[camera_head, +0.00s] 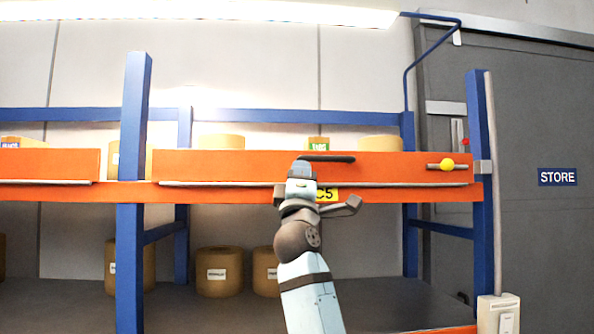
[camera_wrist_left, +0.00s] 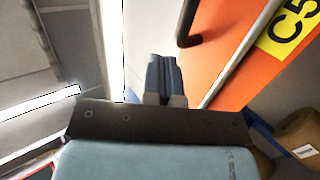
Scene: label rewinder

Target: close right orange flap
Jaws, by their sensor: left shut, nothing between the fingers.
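The right orange flap (camera_head: 395,170) is a long panel on the upper shelf level, between the blue posts. It looks upright, with its face toward me and rolls showing above its top edge. A dark bar handle (camera_head: 335,158) is at its upper edge, and a yellow knob (camera_head: 447,164) is at its right end. My left gripper (camera_head: 301,164) is in front of the flap, beside the handle's left end. In the left wrist view its fingers (camera_wrist_left: 164,62) are shut and empty, close to the orange flap (camera_wrist_left: 222,22) and the dark handle (camera_wrist_left: 187,38). I cannot tell whether they touch. My right gripper is not in view.
A yellow C5 label (camera_head: 328,194) is on the orange beam below the flap. Another orange panel (camera_head: 50,163) is at the left, past a blue post (camera_head: 133,130). Brown rolls (camera_head: 219,272) stand on the lower shelf. A grey STORE door (camera_head: 540,120) is at the right.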

